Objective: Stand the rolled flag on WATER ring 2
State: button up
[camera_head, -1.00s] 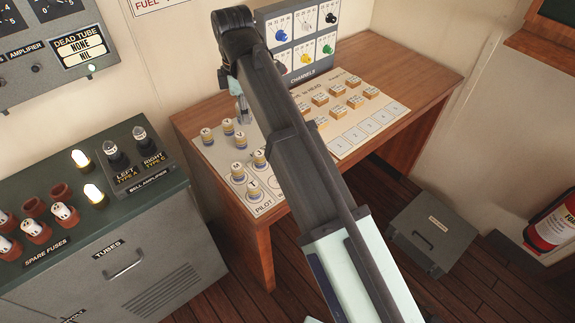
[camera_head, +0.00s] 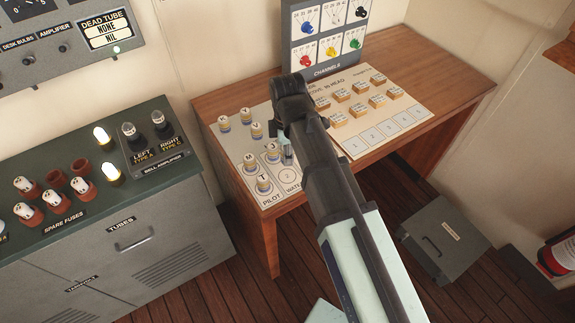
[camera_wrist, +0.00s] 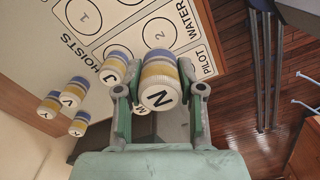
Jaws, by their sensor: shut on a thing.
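My gripper (camera_wrist: 160,100) is shut on a rolled flag marked N (camera_wrist: 159,85), with blue, yellow and white bands, held between its fingers. In the head view the gripper (camera_head: 287,152) is low over the HOISTS sheet, beside the flag marked J, and my arm hides most of it. WATER ring 2 (camera_head: 288,177) is an empty printed circle near the sheet's front edge; it also shows in the wrist view (camera_wrist: 158,33) just past the held flag. I cannot tell the exact gap between the flag's end and the sheet.
Flag J (camera_head: 271,153) stands close to the gripper. Flags T (camera_head: 264,186) and M (camera_head: 250,163) stand on the PILOT side, and several more stand behind. Several small wooden blocks (camera_head: 360,111) lie to the right. The CHANNELS box (camera_head: 327,38) stands at the back.

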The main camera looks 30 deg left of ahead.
aim_at(287, 176)
jog(key=shift+f+p, duration=0.75)
jog(key=shift+f, duration=3.1)
jog(key=shift+f, duration=0.15)
jog(key=o, duration=1)
notch_tip(287, 176, up, 12)
jog(key=b, duration=0.2)
jog(key=shift+b, duration=0.3)
